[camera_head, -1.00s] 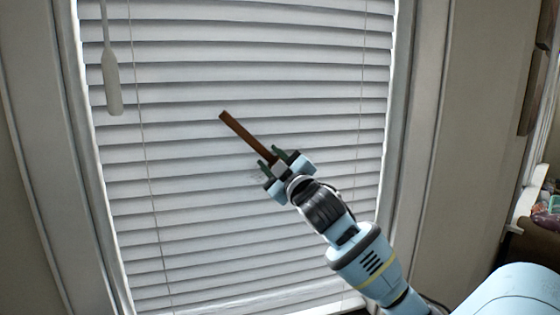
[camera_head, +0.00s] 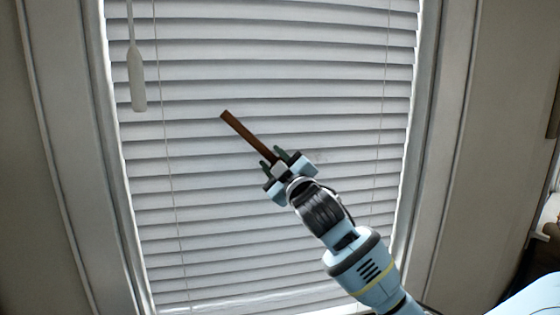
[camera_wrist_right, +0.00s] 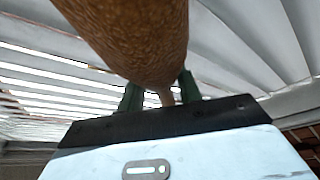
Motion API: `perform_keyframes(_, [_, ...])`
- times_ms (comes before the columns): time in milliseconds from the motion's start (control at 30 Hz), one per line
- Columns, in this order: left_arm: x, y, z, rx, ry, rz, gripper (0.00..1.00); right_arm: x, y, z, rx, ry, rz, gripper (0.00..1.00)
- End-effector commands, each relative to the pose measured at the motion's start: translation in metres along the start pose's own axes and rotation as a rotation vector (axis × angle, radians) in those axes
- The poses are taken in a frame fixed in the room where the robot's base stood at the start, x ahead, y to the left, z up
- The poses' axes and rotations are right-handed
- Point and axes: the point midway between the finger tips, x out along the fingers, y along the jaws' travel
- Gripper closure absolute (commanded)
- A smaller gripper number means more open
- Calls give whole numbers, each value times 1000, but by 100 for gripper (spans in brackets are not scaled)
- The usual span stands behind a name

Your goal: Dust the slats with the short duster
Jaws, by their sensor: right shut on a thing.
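The white slats (camera_head: 270,72) of a window blind fill the middle of the head view, lying roughly level and slightly tilted in the picture. My right gripper (camera_head: 273,158) is in front of them, shut on the short duster (camera_head: 246,134). In the head view the duster looks like a brown stick pointing up and left from the jaws. Its thick, rough brown body (camera_wrist_right: 130,35) fills the top of the right wrist view, with a thin handle between the fingers. Whether the duster touches a slat cannot be told.
A pale tilt wand (camera_head: 138,80) hangs at the blind's upper left. Thin cords run down both sides of the blind. The window frame borders it at left (camera_head: 75,130) and right (camera_head: 445,130). A brick surface (camera_wrist_right: 305,140) shows at the right wrist view's lower right.

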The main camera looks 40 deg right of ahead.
Motion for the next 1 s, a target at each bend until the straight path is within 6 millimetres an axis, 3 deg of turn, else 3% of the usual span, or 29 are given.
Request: perform_keyframes(1000, [0,0,0,0,0,0,100,10,-28,-28,1,2,1,84])
